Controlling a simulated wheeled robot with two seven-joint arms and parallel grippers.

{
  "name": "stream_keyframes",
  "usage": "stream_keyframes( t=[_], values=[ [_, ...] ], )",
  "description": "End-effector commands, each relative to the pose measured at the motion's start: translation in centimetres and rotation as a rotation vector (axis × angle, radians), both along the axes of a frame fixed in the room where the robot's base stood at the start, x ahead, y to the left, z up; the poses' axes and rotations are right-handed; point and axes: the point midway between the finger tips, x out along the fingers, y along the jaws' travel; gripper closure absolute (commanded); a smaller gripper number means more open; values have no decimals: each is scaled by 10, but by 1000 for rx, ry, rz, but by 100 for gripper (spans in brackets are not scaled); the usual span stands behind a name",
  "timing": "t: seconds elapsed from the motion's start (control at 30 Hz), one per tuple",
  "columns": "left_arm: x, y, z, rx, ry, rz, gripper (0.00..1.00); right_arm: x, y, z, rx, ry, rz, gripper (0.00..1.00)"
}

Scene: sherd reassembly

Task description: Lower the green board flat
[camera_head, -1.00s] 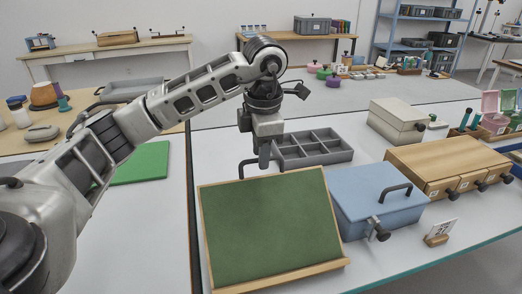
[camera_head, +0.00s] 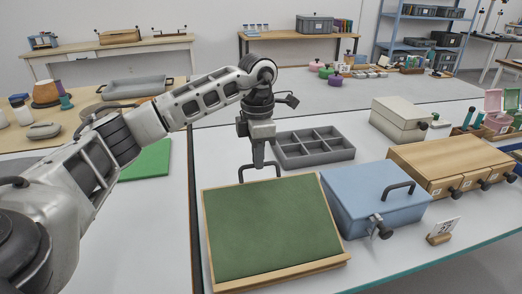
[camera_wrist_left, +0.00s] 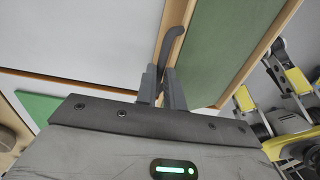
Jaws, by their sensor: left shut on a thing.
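The green board (camera_head: 270,230) has a wooden frame and stands tilted on the white table, its far edge raised and its near wooden ledge low. It also shows in the left wrist view (camera_wrist_left: 220,50). A dark curved handle (camera_wrist_left: 172,38) is at the board's raised far edge; in the head view it shows just behind that edge (camera_head: 243,172). My left gripper (camera_head: 259,165) is shut on this handle, and its jaws close around it in the wrist view (camera_wrist_left: 163,88). The board's underside is hidden. My right gripper is not in view.
A blue box (camera_head: 365,205) with a handle stands close to the right of the board. A grey compartment tray (camera_head: 313,148) lies behind it. A number card (camera_head: 441,232) and a wooden drawer box (camera_head: 440,160) are further right. Bare table shows left of the board.

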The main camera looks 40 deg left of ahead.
Motion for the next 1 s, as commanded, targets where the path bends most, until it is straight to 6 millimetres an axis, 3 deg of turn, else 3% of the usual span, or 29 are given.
stream_keyframes(
  t=[0.2, 0.43, 0.7, 1.0],
  values=[
    [16, 21, -38, 8, -10, 8, 100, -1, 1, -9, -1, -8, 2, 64],
    [25, 33, -65, 8, -17, 11, 100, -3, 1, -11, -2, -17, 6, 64],
    [29, 39, -79, 8, -23, 14, 100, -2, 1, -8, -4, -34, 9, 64],
    [30, 39, -81, 8, -23, 13, 100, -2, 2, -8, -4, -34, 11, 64]
  ],
)
